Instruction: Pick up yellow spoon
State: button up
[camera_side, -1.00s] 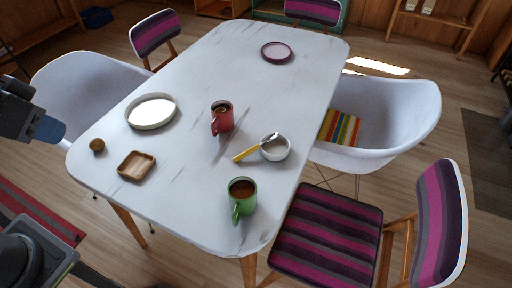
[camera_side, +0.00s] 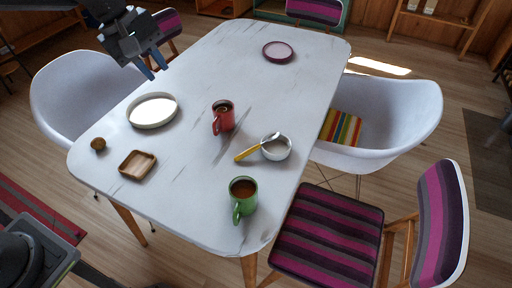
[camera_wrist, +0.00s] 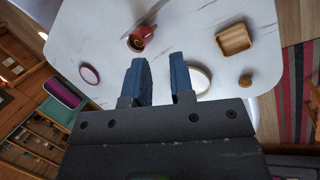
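The yellow spoon (camera_side: 246,154) leans in the white bowl (camera_side: 276,151). Its yellow handle sticks out over the left rim toward the table, and its grey head rests across the bowl. My gripper (camera_side: 154,69) is in the air above the far left side of the table, well away from the spoon. In the wrist view my gripper (camera_wrist: 161,75) has its two blue fingers apart with nothing between them. The spoon and bowl do not show in the wrist view.
On the white table (camera_side: 205,172) stand a red mug (camera_side: 222,119) left of the bowl and a green mug (camera_side: 243,203) in front of it. A white plate (camera_side: 153,111), wooden dish (camera_side: 137,165), small brown ball (camera_side: 98,145) and pink plate (camera_side: 278,52) lie farther off.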

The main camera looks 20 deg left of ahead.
jog(key=w+d+f+n+g+h, duration=0.2)
jog(key=w+d+f+n, duration=0.2)
jog(key=w+f+n, duration=0.55)
jog(key=n+g+h, duration=0.1)
jog(key=n, duration=0.4)
send_near(255, 146)
jog(key=shift+h, duration=0.3)
jog(key=x, duration=0.4)
jog(key=shift+a+f, duration=0.15)
jog(key=shift+f, duration=0.2)
jog(key=shift+s+a+x, duration=0.15)
jog(key=shift+x, duration=1.2)
jog(key=shift+s+a+x, duration=0.1)
jog(key=shift+a+x, duration=0.05)
jog(key=shift+x, duration=1.15)
jog(key=shift+f, duration=0.15)
jog(key=shift+c, duration=0.3)
grip_shut()
